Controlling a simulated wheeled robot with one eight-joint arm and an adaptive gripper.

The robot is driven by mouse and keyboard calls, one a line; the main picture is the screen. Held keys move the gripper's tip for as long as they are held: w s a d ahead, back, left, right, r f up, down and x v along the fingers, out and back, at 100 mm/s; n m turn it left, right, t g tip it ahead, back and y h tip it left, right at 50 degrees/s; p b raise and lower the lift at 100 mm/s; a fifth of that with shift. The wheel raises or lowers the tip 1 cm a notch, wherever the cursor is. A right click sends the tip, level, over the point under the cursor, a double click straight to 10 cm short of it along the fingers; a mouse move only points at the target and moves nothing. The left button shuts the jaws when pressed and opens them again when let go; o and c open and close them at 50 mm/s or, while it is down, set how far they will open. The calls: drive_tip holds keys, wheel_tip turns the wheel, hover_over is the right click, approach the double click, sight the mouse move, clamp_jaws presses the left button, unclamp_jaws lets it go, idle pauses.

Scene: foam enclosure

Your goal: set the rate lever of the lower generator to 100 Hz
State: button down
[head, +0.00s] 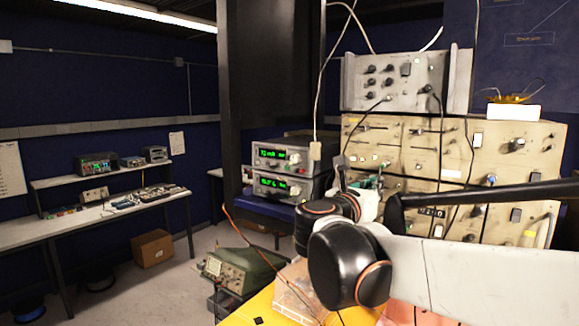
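A beige instrument rack (455,150) with several panels of knobs, slots and small levers stands at the right in the head view. I cannot tell which of its panels is the lower generator, and I cannot make out a rate lever or a 100 Hz mark. My gripper (368,184) is small and partly hidden by my own arm, in front of the left part of the rack. I cannot tell whether it touches the panel or whether its fingers are open. My arm covers much of the lower rack.
A grey unit (395,80) with black knobs sits on the rack, with cables hanging down. Two stacked instruments with green displays (283,155) stand left of it. A green device (240,268) is low in front. A bench (60,227) stands at far left, with open floor before it.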

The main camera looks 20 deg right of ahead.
drive_tip(key=shift+w, duration=0.1)
drive_tip(key=shift+w+a+b, duration=0.3)
drive_tip(key=shift+w+a, duration=0.35)
drive_tip(key=shift+w, duration=0.15)
drive_tip(key=c, duration=1.9)
unclamp_jaws()
drive_tip(key=shift+s+d, duration=0.1)
drive_tip(key=shift+s, duration=0.05)
drive_tip(key=shift+o, duration=0.9)
drive_tip(key=v, duration=1.2)
